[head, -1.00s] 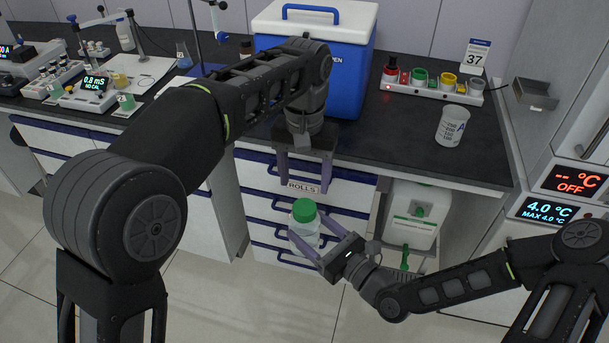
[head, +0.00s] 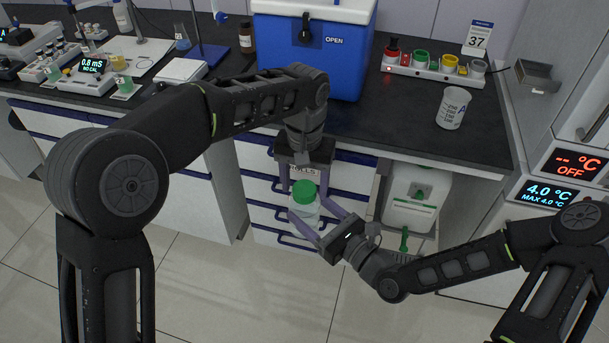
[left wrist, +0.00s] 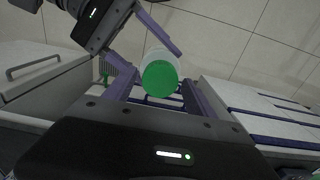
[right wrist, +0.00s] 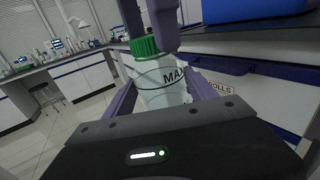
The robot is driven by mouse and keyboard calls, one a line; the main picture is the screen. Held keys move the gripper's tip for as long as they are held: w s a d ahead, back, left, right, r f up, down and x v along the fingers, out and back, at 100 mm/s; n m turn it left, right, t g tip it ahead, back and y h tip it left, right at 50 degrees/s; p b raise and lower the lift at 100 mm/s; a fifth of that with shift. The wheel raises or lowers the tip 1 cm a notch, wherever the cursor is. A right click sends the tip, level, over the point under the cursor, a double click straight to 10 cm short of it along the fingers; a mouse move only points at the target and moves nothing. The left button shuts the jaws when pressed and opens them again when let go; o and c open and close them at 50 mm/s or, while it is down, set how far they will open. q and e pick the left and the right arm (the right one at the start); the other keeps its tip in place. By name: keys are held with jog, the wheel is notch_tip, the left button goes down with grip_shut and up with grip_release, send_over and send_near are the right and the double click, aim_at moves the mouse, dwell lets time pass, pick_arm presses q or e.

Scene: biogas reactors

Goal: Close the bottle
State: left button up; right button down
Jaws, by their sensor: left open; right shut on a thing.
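The bottle (head: 304,219) is clear with a green cap (head: 304,191) on its top. It stands upright in the air in front of the drawers. My right gripper (head: 306,228) is shut on the bottle's body; the right wrist view shows the bottle (right wrist: 162,88) between its fingers. My left gripper (head: 303,181) points down from above, open, with its fingers around or just behind the cap. In the left wrist view the cap (left wrist: 160,80) lies between and beyond the open fingers. I cannot tell whether the cap is fully seated.
The dark bench (head: 400,118) carries a blue cooler box (head: 318,60), a beaker (head: 453,108) and a rack of coloured caps (head: 434,70). The drawer fronts (head: 262,187) are close behind the bottle. A white canister (head: 412,200) stands below the bench. The floor in front is clear.

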pick_arm(q)
grip_shut()
dwell(0.8)
jog(key=shift+o, duration=0.8)
grip_release()
jog(key=shift+r, duration=0.1)
notch_tip(320, 180, up, 7)
jog(key=shift+r, duration=0.15)
